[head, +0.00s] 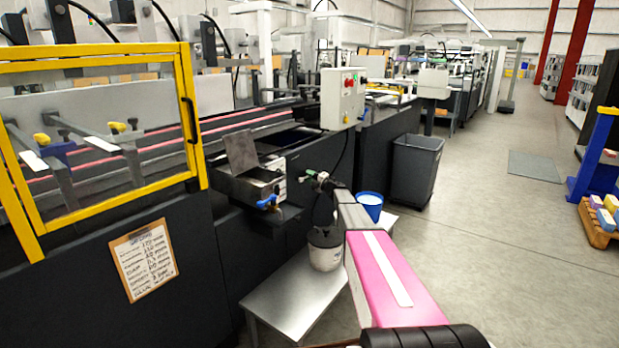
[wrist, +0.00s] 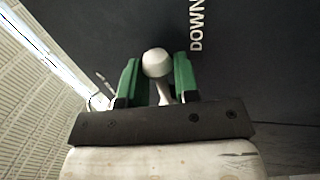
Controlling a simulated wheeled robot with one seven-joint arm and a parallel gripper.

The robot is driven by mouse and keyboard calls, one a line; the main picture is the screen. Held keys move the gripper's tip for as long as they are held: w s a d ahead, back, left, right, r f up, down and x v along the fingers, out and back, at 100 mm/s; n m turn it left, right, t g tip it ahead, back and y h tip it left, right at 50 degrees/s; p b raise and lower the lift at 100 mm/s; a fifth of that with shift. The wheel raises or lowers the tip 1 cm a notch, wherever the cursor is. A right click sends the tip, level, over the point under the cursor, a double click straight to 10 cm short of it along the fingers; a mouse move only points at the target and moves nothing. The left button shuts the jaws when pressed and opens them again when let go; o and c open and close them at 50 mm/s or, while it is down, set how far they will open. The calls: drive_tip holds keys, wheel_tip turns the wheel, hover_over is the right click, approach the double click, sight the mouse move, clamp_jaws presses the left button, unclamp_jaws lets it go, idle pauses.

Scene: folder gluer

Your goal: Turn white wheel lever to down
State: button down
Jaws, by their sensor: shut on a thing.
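In the wrist view, the white wheel lever (wrist: 157,64) shows as a rounded white knob on a short white stem against a dark panel. My gripper (wrist: 156,80) has green finger pads on both sides of the knob and is shut on it. White lettering reading DOWN, the down label (wrist: 196,25), is printed on the panel to the right of the knob. In the head view, my pink and grey arm reaches forward to the dark machine side. The lever cannot be made out there.
In the head view, a metal table (head: 290,300) holds a white bucket (head: 325,255), with a blue bucket (head: 370,206) beyond it. A grey bin (head: 415,170) stands by the machine. A yellow-framed guard (head: 190,120) is at left.

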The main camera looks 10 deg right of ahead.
idle(0.4)
drive_tip(key=c, duration=0.9)
unclamp_jaws()
drive_tip(key=shift+c, duration=0.2)
drive_tip(key=shift+d, duration=0.1)
drive_tip(key=v, duration=1)
drive_tip(key=shift+s+d+f, duration=0.2)
drive_tip(key=shift+s+f, duration=0.05)
drive_tip(key=shift+s, duration=0.05)
